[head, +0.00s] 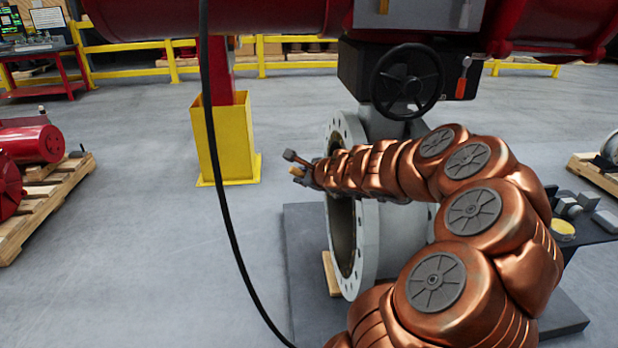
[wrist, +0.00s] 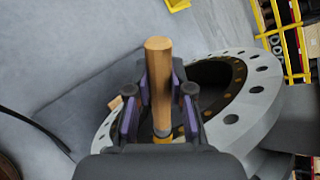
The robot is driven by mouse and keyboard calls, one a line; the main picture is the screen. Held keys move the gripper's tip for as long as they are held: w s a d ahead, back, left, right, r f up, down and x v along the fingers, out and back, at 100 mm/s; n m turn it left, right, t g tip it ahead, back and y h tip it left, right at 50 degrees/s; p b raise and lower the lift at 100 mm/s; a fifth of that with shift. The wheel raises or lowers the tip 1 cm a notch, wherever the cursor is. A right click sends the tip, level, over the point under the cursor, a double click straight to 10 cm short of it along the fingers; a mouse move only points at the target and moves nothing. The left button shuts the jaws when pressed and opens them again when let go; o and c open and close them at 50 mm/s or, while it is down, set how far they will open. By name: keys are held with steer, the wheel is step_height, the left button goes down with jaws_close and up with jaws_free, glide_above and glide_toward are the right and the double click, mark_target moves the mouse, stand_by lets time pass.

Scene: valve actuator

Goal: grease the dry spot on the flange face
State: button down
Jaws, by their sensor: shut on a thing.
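My gripper (head: 304,172) is at the left of the grey flange (head: 345,127), in front of its open side in the head view. In the wrist view my gripper (wrist: 159,100) is shut on a wooden-handled tool (wrist: 158,70), held between purple pads. A metal collar shows at the handle's lower end; its working end is mostly hidden by the gripper. The flange (wrist: 262,98) lies behind and to the right of the tool, with bolt holes and a dark inner ring. The tool appears apart from it. I cannot make out the dry spot.
A black handwheel (head: 407,80) sits above the flange. A side table at right holds a round yellow-topped tin (head: 562,229). A black cable (head: 222,190) hangs at left. A yellow post base (head: 224,140) stands behind. Floor between the cable and left pallet is clear.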

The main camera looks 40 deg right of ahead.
steer(key=shift+w+a, duration=0.1)
steer(key=shift+w+a+b, duration=0.45)
steer(key=shift+w+a, duration=0.4)
steer(key=shift+a, duration=0.25)
